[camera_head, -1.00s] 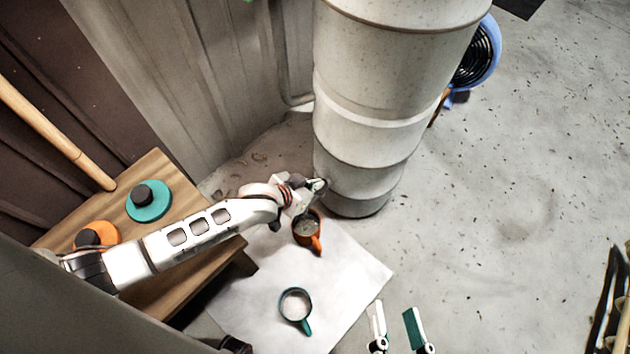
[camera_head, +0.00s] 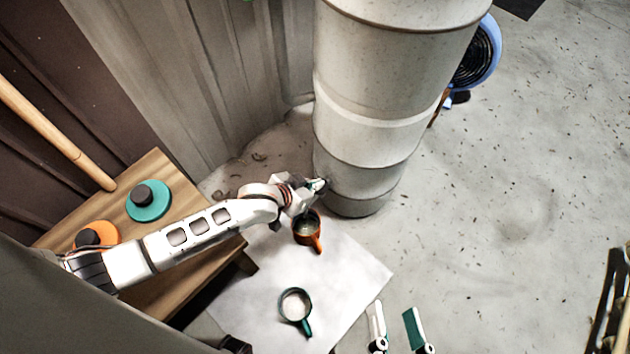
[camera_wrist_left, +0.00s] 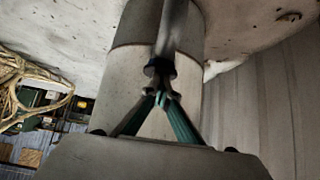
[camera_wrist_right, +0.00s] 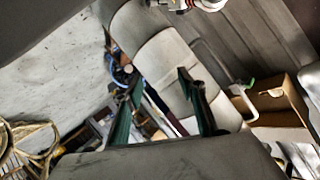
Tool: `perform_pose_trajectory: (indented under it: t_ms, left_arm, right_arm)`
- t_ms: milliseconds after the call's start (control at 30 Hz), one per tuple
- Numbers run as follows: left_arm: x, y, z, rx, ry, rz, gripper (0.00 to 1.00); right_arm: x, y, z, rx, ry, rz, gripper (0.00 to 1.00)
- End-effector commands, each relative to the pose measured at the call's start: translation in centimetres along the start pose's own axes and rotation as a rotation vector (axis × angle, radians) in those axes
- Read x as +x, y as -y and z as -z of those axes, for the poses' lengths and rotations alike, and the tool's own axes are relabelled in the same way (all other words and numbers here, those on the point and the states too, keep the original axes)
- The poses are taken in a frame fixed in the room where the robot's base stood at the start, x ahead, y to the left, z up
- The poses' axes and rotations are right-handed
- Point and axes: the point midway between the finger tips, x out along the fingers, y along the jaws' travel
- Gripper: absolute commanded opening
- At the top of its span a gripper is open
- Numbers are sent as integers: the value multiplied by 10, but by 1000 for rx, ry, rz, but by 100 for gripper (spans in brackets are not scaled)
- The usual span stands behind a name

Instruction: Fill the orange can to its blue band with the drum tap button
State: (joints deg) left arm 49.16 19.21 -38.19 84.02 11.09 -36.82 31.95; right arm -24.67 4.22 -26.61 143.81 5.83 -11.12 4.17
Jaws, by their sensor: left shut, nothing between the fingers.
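The orange can (camera_head: 312,241) stands on the white sheet at the foot of the tall pale drum (camera_head: 372,130). Its inside shows some greyish content; I cannot make out a blue band. My left gripper (camera_head: 318,185) is shut with its tips at the drum's lower side, just above the can. In the left wrist view the closed green fingertips (camera_wrist_left: 161,98) meet at a dark round part (camera_wrist_left: 159,68) under a metal spout-like piece on the drum. The tap button itself is not clear. My right gripper (camera_head: 393,327) is open and empty over the floor, at the front.
A teal can (camera_head: 295,306) with pale content stands on the white sheet (camera_head: 350,275). A wooden bench (camera_head: 150,170) at left carries a teal lid (camera_head: 148,201) and an orange lid (camera_head: 98,235). A blue fan (camera_head: 482,55) stands behind the drum.

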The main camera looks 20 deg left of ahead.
Motion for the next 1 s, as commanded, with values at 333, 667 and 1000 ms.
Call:
perform_pose_trajectory:
  t_ms: [333,667,1000]
  left_arm:
    - [-8,0,-5,1,23,0,0]
    - [-49,10,37,3,-6,7,0]
    - [-109,9,38,1,-10,6,0]
  right_arm:
    - [-1,-5,12,-97,-3,-7,40]
    - [-11,-44,41,-456,43,-78,40]
    - [-21,-67,28,-540,112,-118,40]
